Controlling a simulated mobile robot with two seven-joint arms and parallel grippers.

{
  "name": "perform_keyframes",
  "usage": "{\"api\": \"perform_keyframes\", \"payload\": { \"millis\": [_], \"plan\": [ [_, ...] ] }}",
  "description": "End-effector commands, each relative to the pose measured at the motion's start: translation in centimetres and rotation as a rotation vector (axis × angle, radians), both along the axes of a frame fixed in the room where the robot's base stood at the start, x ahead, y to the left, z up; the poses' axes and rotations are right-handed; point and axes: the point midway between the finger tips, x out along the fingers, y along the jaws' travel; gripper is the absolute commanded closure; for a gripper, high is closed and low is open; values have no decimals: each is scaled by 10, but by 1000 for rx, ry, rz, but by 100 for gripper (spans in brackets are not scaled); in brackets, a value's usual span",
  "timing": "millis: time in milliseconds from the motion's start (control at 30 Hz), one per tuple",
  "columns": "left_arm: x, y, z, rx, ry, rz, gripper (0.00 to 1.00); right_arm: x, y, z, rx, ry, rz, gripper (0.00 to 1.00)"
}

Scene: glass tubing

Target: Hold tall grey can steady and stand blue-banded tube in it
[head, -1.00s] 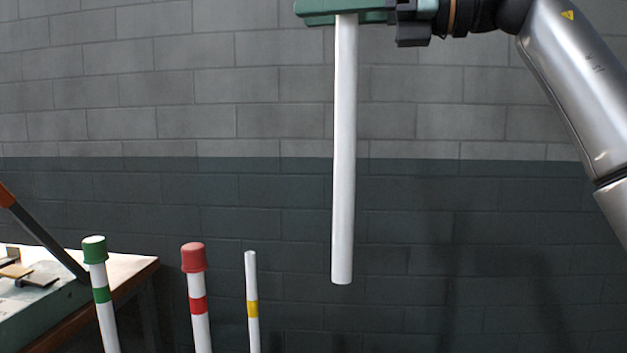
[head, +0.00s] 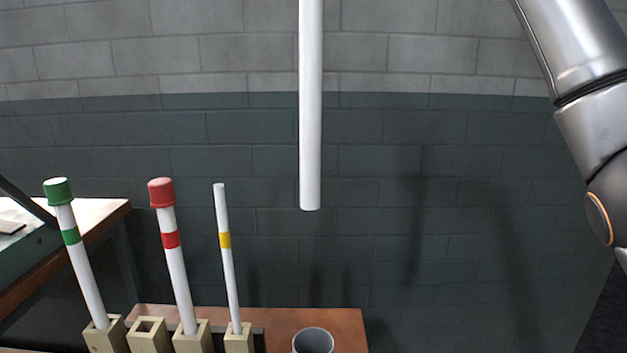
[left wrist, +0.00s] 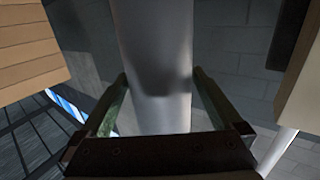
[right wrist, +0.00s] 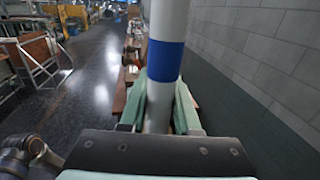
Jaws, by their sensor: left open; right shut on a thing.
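The tall grey can (head: 312,341) shows its open top at the bottom edge of the head view; its lower part is cut off. In the left wrist view a grey cylinder, which looks like this can (left wrist: 158,105), stands between the fingers of my left gripper (left wrist: 160,77). The fingers are open, one on each side. The blue-banded tube (head: 310,110) hangs nearly upright above the can, its lower end well clear of the rim. My right gripper (right wrist: 160,97) is shut on it next to the blue band (right wrist: 164,60). Neither gripper shows in the head view.
Left of the can stand a green-capped tube (head: 80,265), a red-capped tube (head: 177,275) and a yellow-banded tube (head: 228,270) in beige holders. One holder (head: 147,334) is empty. A brown tabletop (head: 345,325) lies beneath. A block wall is behind.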

Motion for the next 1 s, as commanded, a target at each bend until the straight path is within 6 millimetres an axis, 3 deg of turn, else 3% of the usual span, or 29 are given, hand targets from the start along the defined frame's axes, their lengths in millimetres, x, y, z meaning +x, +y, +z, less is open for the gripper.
{"api": "perform_keyframes", "payload": {
  "millis": [67, 767, 1000],
  "plan": [
    [0, 0, 0, 0, 0, 0, 1, 0, 0, 0, 1, 0, 0, 100],
    [0, 0, 0, 0, 0, 0, 80, 0, 0, 0, 0, 0, 0, 100],
    [0, 1, 0, 0, 0, 0, 82, 0, 0, 0, 0, 0, 0, 100]
  ]
}}
